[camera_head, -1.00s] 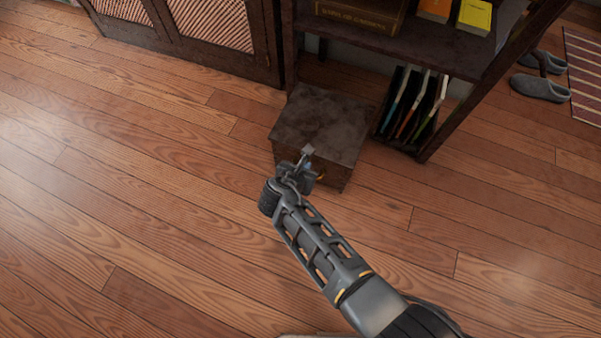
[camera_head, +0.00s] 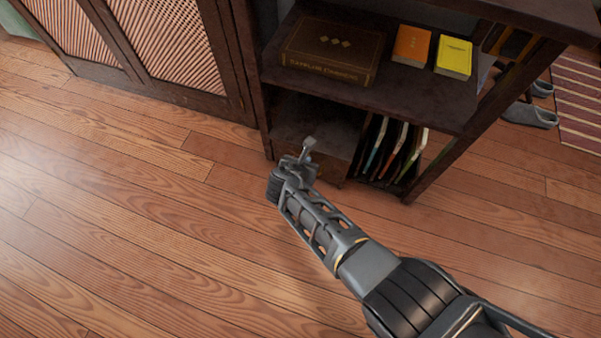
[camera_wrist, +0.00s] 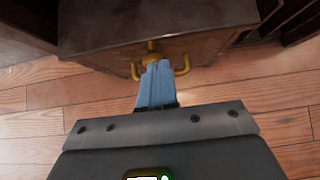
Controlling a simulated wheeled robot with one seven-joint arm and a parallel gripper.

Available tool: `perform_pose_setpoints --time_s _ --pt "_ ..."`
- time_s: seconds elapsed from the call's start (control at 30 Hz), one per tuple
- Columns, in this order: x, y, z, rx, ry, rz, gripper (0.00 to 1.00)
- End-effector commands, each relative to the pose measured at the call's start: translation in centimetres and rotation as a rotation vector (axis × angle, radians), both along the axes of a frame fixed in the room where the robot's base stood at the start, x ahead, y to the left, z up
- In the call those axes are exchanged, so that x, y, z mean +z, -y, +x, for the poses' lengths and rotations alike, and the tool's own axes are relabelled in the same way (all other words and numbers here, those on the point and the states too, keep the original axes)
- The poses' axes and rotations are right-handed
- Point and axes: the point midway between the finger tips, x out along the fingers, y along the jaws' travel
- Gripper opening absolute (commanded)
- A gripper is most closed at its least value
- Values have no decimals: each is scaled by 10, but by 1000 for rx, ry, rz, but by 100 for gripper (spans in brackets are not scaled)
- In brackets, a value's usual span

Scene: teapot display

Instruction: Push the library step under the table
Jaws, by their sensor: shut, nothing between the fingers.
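The library step, a dark brown box (camera_head: 338,143), sits on the floor in the low bay of the dark wooden table (camera_head: 432,97), mostly beneath its shelf. Its front stays near the bay's front edge. In the wrist view the step's front face (camera_wrist: 215,45) is close ahead, with a brass handle (camera_wrist: 183,66) on it. My gripper (camera_head: 306,148) is shut and empty at the step's front. Its blue fingers (camera_wrist: 157,84) overlap the handle's middle in the wrist view; whether they touch is hard to tell.
Upright folders (camera_head: 392,150) stand right of the step under the shelf. A large brown book (camera_head: 333,50), an orange book (camera_head: 411,45) and a yellow book (camera_head: 453,57) lie on the shelf. A cabinet (camera_head: 170,60) stands left. The front floor is clear.

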Motion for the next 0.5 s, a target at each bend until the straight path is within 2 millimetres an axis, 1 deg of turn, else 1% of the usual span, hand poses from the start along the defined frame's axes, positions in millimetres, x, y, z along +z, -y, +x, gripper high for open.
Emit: perform_pose_setpoints --time_s 0.03,0.1,0.23,0.33,0.5 --pt "-4 7 14 -6 1 0 0" --pt "-4 12 27 -6 1 -1 0" --pt "-4 19 46 -6 1 0 0" --pt "-3 22 52 -4 -1 -1 0" --pt "-2 22 53 -4 -2 -2 0"
